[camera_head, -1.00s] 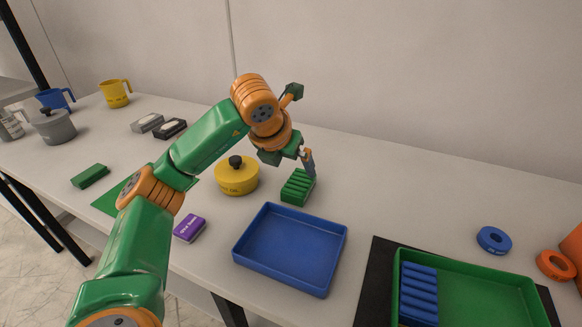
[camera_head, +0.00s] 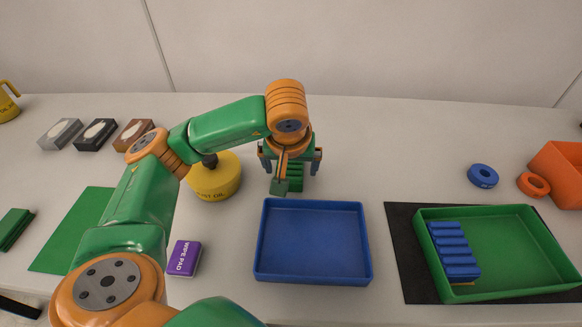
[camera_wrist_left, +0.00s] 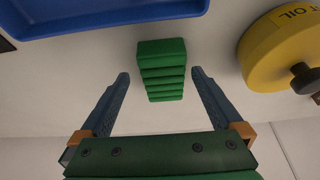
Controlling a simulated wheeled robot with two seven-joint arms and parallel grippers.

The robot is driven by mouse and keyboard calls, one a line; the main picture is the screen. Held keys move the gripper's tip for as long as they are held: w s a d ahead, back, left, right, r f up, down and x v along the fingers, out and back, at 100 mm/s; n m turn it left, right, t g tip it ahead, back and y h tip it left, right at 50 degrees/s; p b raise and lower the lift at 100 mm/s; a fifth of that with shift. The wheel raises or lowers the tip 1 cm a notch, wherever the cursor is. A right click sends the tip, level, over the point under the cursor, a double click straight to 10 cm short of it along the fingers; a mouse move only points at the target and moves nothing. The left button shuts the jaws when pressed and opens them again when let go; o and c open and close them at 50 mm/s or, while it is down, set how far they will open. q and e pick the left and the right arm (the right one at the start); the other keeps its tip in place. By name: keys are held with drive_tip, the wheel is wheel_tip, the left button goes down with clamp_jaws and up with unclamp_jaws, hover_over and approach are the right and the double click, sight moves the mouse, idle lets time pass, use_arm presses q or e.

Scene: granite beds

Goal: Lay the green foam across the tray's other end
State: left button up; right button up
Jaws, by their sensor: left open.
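The green ridged foam (camera_head: 296,178) lies on the table behind the blue tray, partly hidden by my left arm. In the left wrist view the foam (camera_wrist_left: 162,72) sits between and beyond my fingertips, apart from both. My left gripper (camera_head: 291,162) is open above the foam; its two fingers also show in the left wrist view (camera_wrist_left: 160,76). The green tray (camera_head: 520,245) stands at the right on a black mat, with a blue ridged foam (camera_head: 454,252) across its left end. The tray's right end is bare. My right gripper does not show.
The empty blue tray (camera_head: 312,276) lies in front of the foam. A yellow oil tin (camera_head: 218,182) stands close left of the foam. A purple wipe pad (camera_head: 184,258) lies front left. A blue ring (camera_head: 482,176), an orange ring (camera_head: 533,184) and an orange bin (camera_head: 560,172) are at the right.

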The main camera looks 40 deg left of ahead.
sight(288, 170)
use_arm(q)
drive_tip(key=x, duration=0.3)
drive_tip(key=shift+a, duration=0.35)
drive_tip(key=shift+d+r, duration=0.1)
drive_tip(key=shift+d, duration=0.05)
drive_tip(key=c, duration=1.4)
